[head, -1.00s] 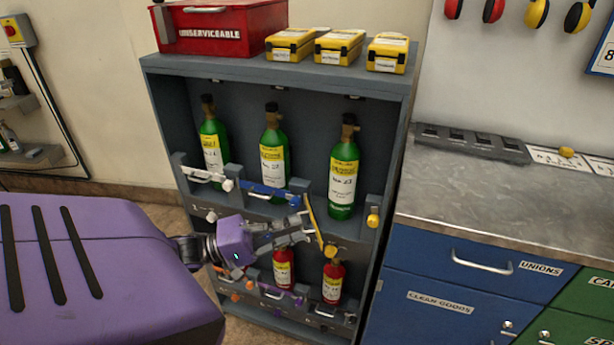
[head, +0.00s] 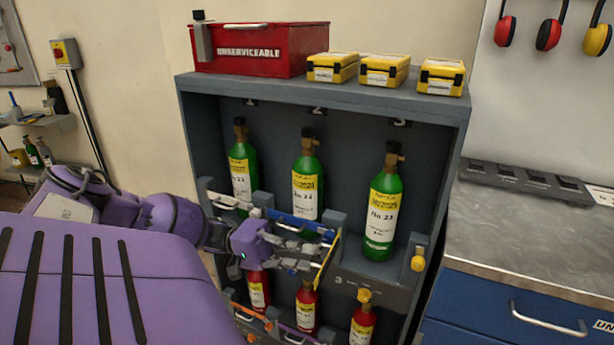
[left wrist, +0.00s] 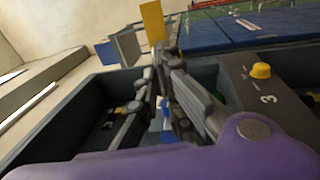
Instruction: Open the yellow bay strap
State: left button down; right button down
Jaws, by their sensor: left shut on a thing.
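The yellow bay strap (head: 328,262) is a thin yellow bar standing out from the rack front, left of bay 3. It does not cross the green bottle No 23 (head: 382,215) in that bay. My left gripper (head: 318,244) is shut on the strap, in front of bay 2's lower edge. The strap's yellow end also shows beyond the fingers in the left wrist view (left wrist: 152,22). A yellow catch (head: 418,264) sits on the post right of bay 3, with no strap at it. The strap's hinge is hidden or unclear. My right gripper is out of view.
The blue strap (head: 305,226) crosses bay 2 close behind my gripper, and the white strap (head: 225,200) crosses bay 1. Small red bottles (head: 307,305) stand below. A yellow knob (head: 364,295) sits near the panel marked 3. A blue-drawered bench (head: 520,310) stands right.

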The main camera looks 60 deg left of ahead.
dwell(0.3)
pick_arm(q)
jog(key=c, duration=1.9)
grip_release()
jog(key=v, duration=1.2)
